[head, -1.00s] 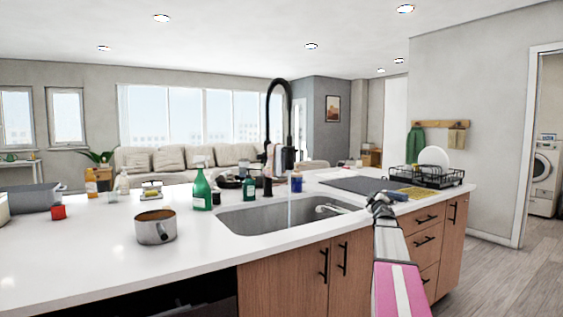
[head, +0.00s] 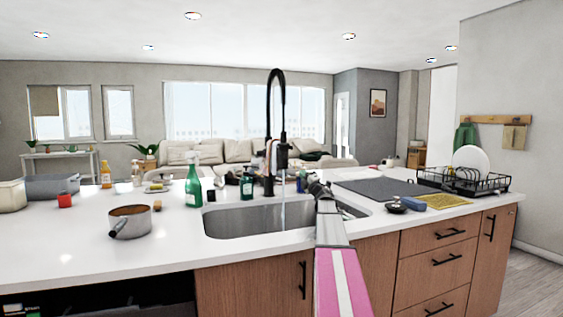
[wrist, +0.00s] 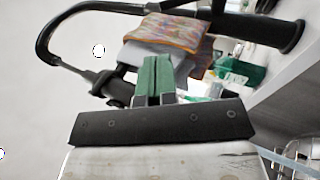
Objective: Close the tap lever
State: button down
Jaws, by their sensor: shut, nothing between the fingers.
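The black gooseneck tap (head: 268,130) stands upright behind the sink, and a stream of water (head: 283,214) falls from its spout into the basin (head: 230,221). In the wrist view the tap (wrist: 285,35) lies sideways across the top, with a patterned cloth (wrist: 165,32) hanging on it. I cannot make out the lever clearly; the cloth or my arm may hide it. My gripper (head: 318,184) is over the sink, right of the tap and seemingly nearer to me. Its green fingers (wrist: 152,80) are shut and empty, apart from the tap or nearly so; contact cannot be told.
A green spray bottle (head: 193,186) and a small green bottle (head: 247,186) stand left of the tap. A pot (head: 130,222) is on the counter's left.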

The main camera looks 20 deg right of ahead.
jog(key=x, duration=1.4)
jog(key=shift+a, duration=0.15)
jog(key=shift+w+r, duration=0.15)
jog(key=shift+r, duration=0.05)
jog(key=shift+w+r, duration=1.25)
jog(key=shift+r, duration=0.05)
jog(key=x, duration=0.3)
jog(key=shift+w+d+r, duration=0.1)
jog(key=shift+w+d, duration=0.1)
jog(key=shift+d, duration=0.05)
jog(key=shift+w+r, duration=0.25)
jog(key=shift+w, duration=0.55)
jog(key=shift+a, duration=0.1)
